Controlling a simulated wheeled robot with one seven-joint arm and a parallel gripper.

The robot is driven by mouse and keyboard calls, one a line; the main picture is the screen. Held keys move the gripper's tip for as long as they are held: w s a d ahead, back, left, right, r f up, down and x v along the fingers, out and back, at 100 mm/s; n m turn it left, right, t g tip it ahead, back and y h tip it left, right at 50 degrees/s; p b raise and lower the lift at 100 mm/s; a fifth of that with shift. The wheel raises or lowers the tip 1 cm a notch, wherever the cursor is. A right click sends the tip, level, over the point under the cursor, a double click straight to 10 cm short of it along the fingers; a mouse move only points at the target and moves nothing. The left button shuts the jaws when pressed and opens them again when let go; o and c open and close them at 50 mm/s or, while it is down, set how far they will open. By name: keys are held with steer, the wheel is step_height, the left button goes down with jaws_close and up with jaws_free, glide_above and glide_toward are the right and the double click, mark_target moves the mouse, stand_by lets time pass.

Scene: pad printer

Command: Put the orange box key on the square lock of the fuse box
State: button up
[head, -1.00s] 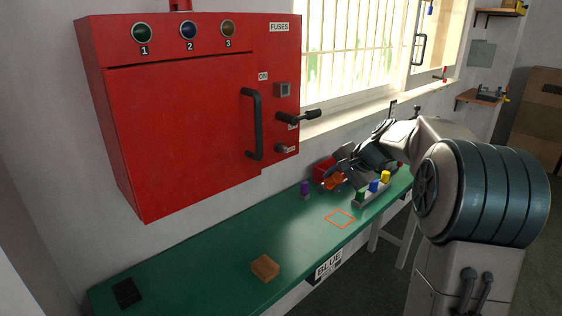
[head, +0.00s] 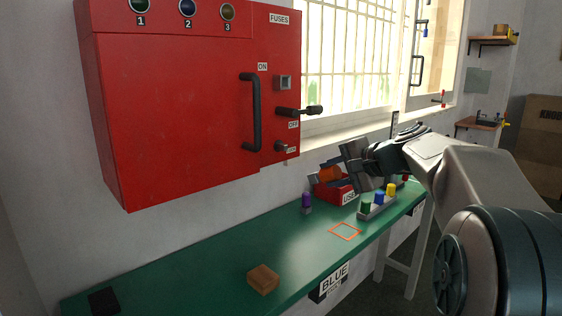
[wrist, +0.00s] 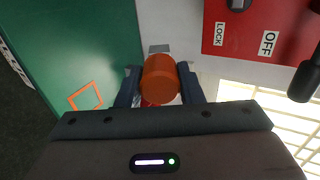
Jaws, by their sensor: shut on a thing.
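The orange box key (head: 328,175) is between the fingers of my gripper (head: 322,172), which is shut on it. In the wrist view the key's round orange body (wrist: 159,78) sits between the dark fingertips of the gripper (wrist: 160,88), with a grey end past it. The red fuse box (head: 180,110) hangs on the wall. A small grey lock stub (head: 281,146) sticks out low on its right panel, beside a LOCK label (wrist: 219,34). The key is apart from it, below and to the right in the head view. The stub's square shape is too small to tell.
A black lever (head: 300,111) sticks out above the lock, and a door handle (head: 251,112) lies left. Below on the green bench (head: 215,260) are a red bin (head: 345,192), coloured pegs (head: 379,198), a purple peg (head: 306,202) and a brown block (head: 263,279).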

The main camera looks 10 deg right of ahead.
steer(key=s+a+r+t+y+b, duration=0.2)
steer(key=a+r+t+y+b, duration=0.1)
steer(key=b, duration=1)
step_height(320, 180, up, 2)
steer(key=a+t, duration=0.1)
steer(key=a, duration=0.1)
steer(key=shift+s+a+t, duration=0.2)
steer(key=shift+a+t, duration=0.1)
steer(key=shift+b, duration=0.3)
stand_by(0.4)
steer(key=shift+w, duration=0.1)
stand_by(0.4)
steer(key=shift+x, duration=0.8)
steer(key=shift+p+x, duration=0.3)
steer(key=shift+x, duration=0.45)
steer(key=o, duration=1.2)
steer(key=shift+r, duration=0.1)
steer(key=shift+o, duration=0.2)
